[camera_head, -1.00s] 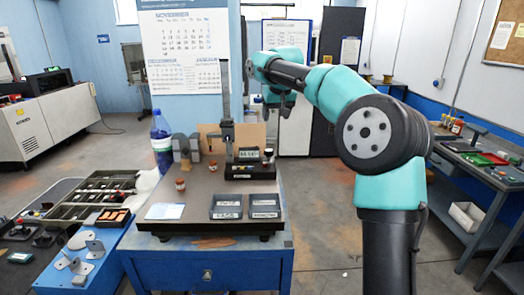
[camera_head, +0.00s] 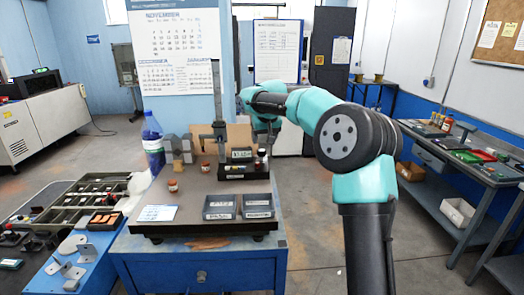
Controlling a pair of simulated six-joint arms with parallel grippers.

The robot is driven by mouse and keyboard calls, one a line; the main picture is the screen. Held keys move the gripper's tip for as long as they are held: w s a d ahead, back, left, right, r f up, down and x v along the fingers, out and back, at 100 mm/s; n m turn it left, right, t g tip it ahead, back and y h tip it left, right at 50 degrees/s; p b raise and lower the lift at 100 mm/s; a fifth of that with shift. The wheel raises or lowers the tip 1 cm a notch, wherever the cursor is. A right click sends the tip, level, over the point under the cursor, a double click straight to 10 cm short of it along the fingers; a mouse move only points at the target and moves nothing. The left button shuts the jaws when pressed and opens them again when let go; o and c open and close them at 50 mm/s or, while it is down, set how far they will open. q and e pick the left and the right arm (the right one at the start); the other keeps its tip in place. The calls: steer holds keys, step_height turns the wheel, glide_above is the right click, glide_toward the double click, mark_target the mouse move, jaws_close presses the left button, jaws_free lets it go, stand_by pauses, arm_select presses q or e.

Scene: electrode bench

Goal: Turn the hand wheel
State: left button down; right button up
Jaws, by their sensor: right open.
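A height gauge stands on the dark bench plate, with an upright grey column (camera_head: 217,95), a small digital display (camera_head: 242,154) and a black base (camera_head: 243,173). A small round knob (camera_head: 262,153) is at the base's right end; it may be the hand wheel, but it is too small to tell. My right gripper (camera_head: 268,139) points down just above the right end of the base, close to that knob. It is open; whether it touches the knob I cannot tell. My left gripper is not in view.
Two dark labelled trays (camera_head: 220,207) and a paper card (camera_head: 157,213) lie on the plate's front. Small jars (camera_head: 173,186), grey blocks (camera_head: 178,148) and a blue bottle (camera_head: 152,145) stand left of the gauge. A parts tray (camera_head: 75,205) is further left.

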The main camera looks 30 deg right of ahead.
mark_target(261, 150)
steer(key=x, duration=0.7)
steer(key=shift+c, duration=0.3)
steer(key=shift+r, duration=0.1)
steer(key=c, duration=0.9)
steer(key=shift+o, duration=0.2)
steer(key=shift+m, duration=0.4)
steer(key=m+h, duration=0.1)
steer(key=m, duration=0.2)
steer(key=m+g+h, duration=0.1)
steer(key=m, duration=0.1)
steer(key=shift+w+a+m, duration=0.15)
steer(key=shift+a+m, duration=0.05)
steer(key=shift+m, duration=0.2)
steer(key=m+g, duration=0.1)
steer(key=m, duration=0.2)
steer(key=m+g+h, duration=0.1)
steer(key=m, duration=0.1)
steer(key=shift+w+m, duration=0.1)
steer(key=shift+m, duration=0.3)
steer(key=o, duration=0.9)
